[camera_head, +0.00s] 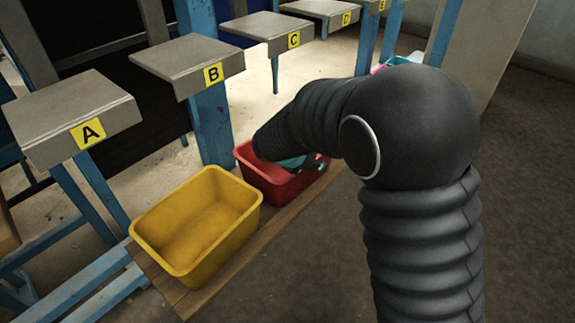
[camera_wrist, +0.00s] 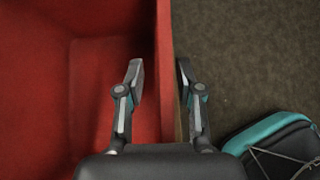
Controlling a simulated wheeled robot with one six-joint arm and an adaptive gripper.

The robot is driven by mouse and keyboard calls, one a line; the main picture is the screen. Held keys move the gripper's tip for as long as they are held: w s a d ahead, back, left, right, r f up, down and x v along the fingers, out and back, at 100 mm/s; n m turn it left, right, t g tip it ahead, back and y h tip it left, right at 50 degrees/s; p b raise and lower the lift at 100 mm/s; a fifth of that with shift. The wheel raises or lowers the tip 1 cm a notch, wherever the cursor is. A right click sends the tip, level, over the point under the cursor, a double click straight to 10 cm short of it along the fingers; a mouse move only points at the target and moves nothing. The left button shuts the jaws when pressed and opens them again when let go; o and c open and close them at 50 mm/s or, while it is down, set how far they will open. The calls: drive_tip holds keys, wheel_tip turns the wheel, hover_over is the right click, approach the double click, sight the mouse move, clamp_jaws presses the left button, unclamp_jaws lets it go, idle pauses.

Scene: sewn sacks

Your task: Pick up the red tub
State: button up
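The red tub (camera_head: 268,180) stands on a wooden board behind the yellow tub, partly hidden by my arm. In the wrist view, the red tub (camera_wrist: 45,75) fills the left side, and its wall runs upright through the middle. My gripper (camera_wrist: 160,78) straddles this wall, with the left finger inside the tub and the right finger outside. The fingers are apart, with a clear gap between the left finger and the wall. The right fingertip is close to the outer face; I cannot tell if it touches. In the head view the fingers are mostly hidden.
An empty yellow tub (camera_head: 200,222) stands in front on the board. Grey platforms with yellow letter signs, such as A (camera_head: 75,115) and B (camera_head: 190,62), line the left. A black thing with teal trim (camera_wrist: 270,145) lies right of my gripper. Brown floor is open at right.

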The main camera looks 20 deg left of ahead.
clamp_jaws()
idle(0.3)
